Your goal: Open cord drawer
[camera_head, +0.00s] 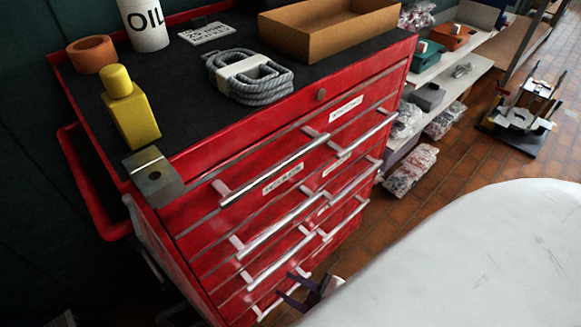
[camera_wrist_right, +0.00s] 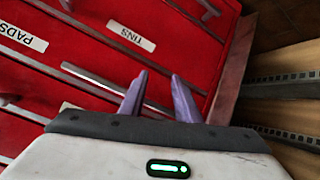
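The red drawer cabinet (camera_head: 225,181) fills the middle of the head view, with two columns of drawers and silver bar handles. Labels sit on several fronts; none legibly reads cord. My right gripper (camera_head: 305,287) is low in front of the cabinet, partly hidden by a large pale shape. In the right wrist view, its two purple fingers (camera_wrist_right: 160,92) are apart, by a silver bar handle (camera_wrist_right: 90,80). I cannot tell whether they touch it. Labels there read PADS (camera_wrist_right: 24,37) and TINS (camera_wrist_right: 131,37), turned round. My left gripper is not in view.
On the cabinet's black top are a coiled grey rope (camera_head: 248,78), a yellow bottle (camera_head: 131,108), a white OIL can (camera_head: 145,24), a brown ring (camera_head: 91,54) and an open cardboard box (camera_head: 330,32). Shelves with bins stand behind right. Brick floor (camera_head: 452,160) lies beyond.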

